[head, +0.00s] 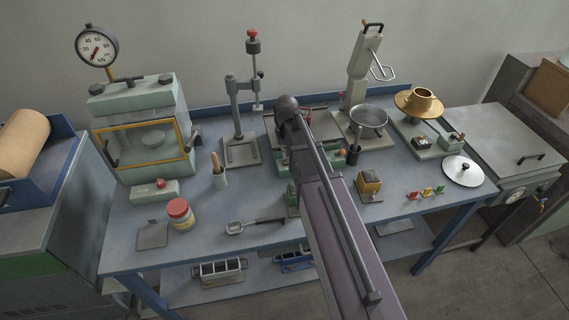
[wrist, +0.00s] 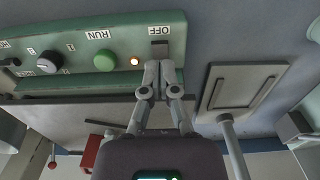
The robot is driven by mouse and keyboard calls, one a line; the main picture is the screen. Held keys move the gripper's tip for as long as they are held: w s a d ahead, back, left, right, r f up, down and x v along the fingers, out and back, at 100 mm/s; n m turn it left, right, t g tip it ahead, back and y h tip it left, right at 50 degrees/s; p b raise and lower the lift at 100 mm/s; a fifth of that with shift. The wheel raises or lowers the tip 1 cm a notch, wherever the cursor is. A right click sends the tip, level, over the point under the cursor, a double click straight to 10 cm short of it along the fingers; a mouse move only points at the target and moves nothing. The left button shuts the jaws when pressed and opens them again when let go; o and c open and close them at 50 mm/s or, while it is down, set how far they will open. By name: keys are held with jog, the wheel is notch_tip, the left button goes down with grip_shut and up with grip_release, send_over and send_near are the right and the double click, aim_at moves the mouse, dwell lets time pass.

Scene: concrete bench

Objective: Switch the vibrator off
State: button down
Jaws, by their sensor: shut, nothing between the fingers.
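The green control panel (wrist: 60,38) crosses the top left of the wrist view, its lettering upside down. It carries a black knob (wrist: 50,61), a green button (wrist: 105,60) near the RUN label, and a glowing amber lamp (wrist: 134,61). The OFF label (wrist: 159,30) is near its right end. My gripper (wrist: 161,70) is shut and empty, its fingertips just below the OFF label at the panel. The tips hide whatever control is there, and I cannot tell whether they touch it. In the head view my arm covers much of the green unit (head: 283,158) and hides my gripper.
A grey stand base (wrist: 240,92) with a post is right of my gripper in the wrist view.

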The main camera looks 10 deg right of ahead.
aim_at(286, 163)
jog(key=shift+f+b, duration=1.4)
dwell(1.3)
jog(key=shift+r, duration=0.1)
jog(key=shift+r+p, duration=3.45)
jog(key=shift+p, duration=0.1)
jog(key=s, duration=1.6)
jog(key=shift+a, duration=0.1)
